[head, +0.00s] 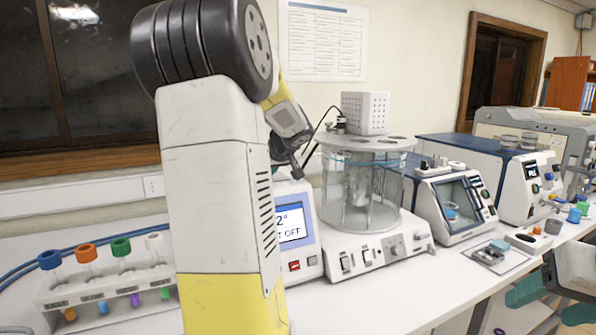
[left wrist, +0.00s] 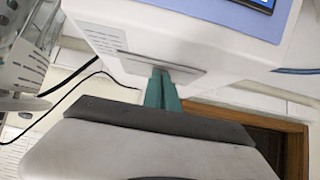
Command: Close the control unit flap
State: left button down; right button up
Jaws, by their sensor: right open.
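The control unit (head: 304,262) is a white box with a blue-edged display, partly hidden behind my left arm in the head view. In the left wrist view the control unit (left wrist: 205,28) fills the top, with a corner of its display at top right. A thin grey plate, which looks like the flap (left wrist: 135,60), lies along its lower side. My left gripper (left wrist: 162,78) has its green fingers together, with the tips at the plate's edge; I cannot tell whether they touch. Its fingers are hidden in the head view. My right gripper (head: 552,302) is open and empty at the lower right.
A glass bath (head: 340,190) on a white base stands right of the control unit, with further instruments beyond. A test-tube rack (head: 105,295) stands at left. Bare white bench (head: 370,300) lies in front. A black cable (left wrist: 85,80) hangs near the left gripper.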

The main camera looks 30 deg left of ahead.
pick_arm(q)
jog(key=shift+a, duration=0.5)
jog(key=r, duration=0.4)
jog(key=shift+d, duration=0.25)
jog(key=s+d+f, duration=0.3)
jog(key=s+d, duration=0.3)
jog(key=d, duration=0.2)
jog(key=w+a+r+g+h, duration=0.2)
jog(key=w+a+r, duration=0.15)
jog(key=r, duration=0.45)
jog(key=w+a+r+g+h, duration=0.1)
jog(key=w+a+r+h, duration=0.2)
jog(key=r, duration=0.4)
jog(key=shift+y, duration=0.5)
jog(key=x, duration=0.3)
jog(key=s+x, duration=0.1)
jog(key=x, duration=0.7)
jog(key=shift+s+f, duration=0.25)
jog(key=shift+f, duration=0.05)
jog(key=shift+s+d+f, duration=0.15)
jog(key=shift+d+f, duration=0.05)
jog(key=shift+f, duration=0.7)
